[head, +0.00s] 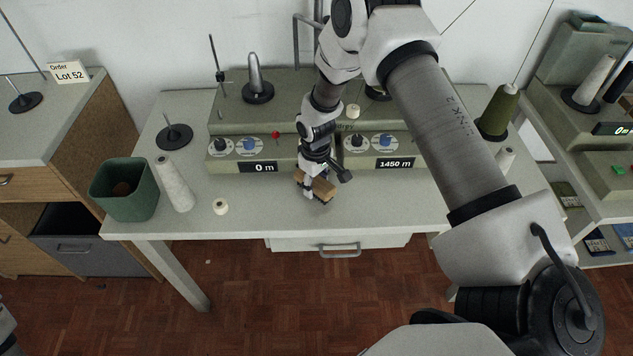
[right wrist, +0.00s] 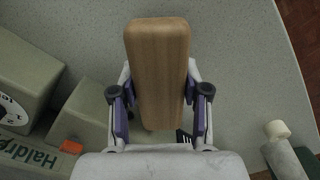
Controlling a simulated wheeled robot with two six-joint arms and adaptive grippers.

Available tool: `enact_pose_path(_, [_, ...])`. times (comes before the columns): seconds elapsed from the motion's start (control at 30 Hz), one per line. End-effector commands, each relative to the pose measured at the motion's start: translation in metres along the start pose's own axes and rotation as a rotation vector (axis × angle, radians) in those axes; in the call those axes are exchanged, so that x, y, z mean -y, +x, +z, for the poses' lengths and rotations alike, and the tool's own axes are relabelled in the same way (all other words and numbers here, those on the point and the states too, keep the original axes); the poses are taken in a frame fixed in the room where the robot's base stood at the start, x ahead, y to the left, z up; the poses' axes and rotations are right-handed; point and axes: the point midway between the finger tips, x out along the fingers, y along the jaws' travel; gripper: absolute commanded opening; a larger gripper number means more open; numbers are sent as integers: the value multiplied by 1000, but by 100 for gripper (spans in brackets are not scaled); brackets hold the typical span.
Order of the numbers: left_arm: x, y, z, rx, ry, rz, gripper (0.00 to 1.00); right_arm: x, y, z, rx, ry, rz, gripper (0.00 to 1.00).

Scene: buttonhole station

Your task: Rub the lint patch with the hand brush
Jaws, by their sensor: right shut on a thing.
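The hand brush (head: 323,187) has a light wooden back and sits low over the grey table top, in front of the winding machine. My right gripper (head: 315,184) is shut on it from above. In the right wrist view the brush's long wooden back (right wrist: 158,65) stands between the two fingers (right wrist: 160,108). Its bristles are hidden, and I cannot tell whether they touch the table. I cannot make out a lint patch in either view; the brush and gripper cover part of the table. My left gripper is not in view.
The green winding machine (head: 235,118) with dials and displays stands just behind the brush. A green bin (head: 128,203), a white thread cone (head: 174,186) and a small spool (head: 221,206) stand at the table's left. The front table strip right of the brush is clear.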

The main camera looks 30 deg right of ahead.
Motion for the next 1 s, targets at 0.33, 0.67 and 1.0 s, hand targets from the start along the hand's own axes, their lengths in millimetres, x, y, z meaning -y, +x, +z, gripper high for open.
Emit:
enact_pose_path(0.33, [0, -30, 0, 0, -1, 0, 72, 5, -47, -1, -2, -1, 1, 0])
enact_pose_path(0.67, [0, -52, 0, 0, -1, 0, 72, 10, -75, -2, -1, 0, 1, 0])
enact_pose_path(1.0, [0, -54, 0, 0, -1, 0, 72, 11, -78, -2, -1, 0, 1, 0])
